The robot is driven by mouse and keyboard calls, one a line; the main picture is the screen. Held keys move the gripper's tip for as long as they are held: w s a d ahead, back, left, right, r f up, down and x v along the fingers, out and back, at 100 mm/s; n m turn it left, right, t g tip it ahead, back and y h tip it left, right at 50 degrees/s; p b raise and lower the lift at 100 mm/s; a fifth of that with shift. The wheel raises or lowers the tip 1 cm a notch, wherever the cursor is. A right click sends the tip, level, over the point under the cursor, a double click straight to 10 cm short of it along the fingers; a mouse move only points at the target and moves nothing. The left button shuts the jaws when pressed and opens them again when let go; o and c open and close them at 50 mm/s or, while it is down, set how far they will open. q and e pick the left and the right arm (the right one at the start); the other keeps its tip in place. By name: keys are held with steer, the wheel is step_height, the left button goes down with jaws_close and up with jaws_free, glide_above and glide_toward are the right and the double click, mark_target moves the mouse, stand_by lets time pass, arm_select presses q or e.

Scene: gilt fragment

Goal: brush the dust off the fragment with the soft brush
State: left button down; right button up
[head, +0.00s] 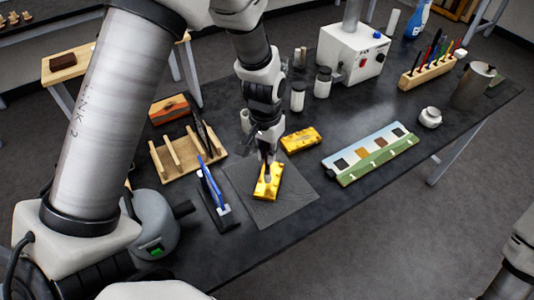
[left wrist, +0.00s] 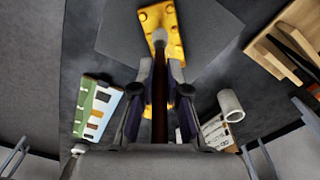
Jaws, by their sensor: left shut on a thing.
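A gilt yellow fragment (head: 264,192) lies on a dark grey mat (head: 297,193) in the head view. It also shows at the top of the left wrist view (left wrist: 172,20), with round bosses on it. My left gripper (head: 267,155) points down above the fragment. It is shut on the soft brush, whose dark handle (left wrist: 159,105) runs between the fingers. The pale brush head (left wrist: 159,37) is over the fragment's near end and seems to touch it. I cannot make out dust. My right gripper is out of view.
A second yellow piece (head: 301,140) lies behind the mat. A wooden rack (head: 163,164) and a blue-handled tool (head: 211,184) are to the left. A colour card (head: 370,153) lies right. Jars (head: 322,82) and a white box (head: 352,52) stand behind.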

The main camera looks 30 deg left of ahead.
arm_select(q)
steer(key=shift+w+a+r+p, duration=0.1)
steer(key=shift+w+r+p, duration=0.25)
steer(key=shift+r+p, duration=0.7)
steer(key=shift+r, duration=0.15)
step_height(320, 180, up, 3)
steer(key=p, duration=0.3)
steer(key=shift+s+r, duration=0.1)
steer(key=shift+r, duration=0.05)
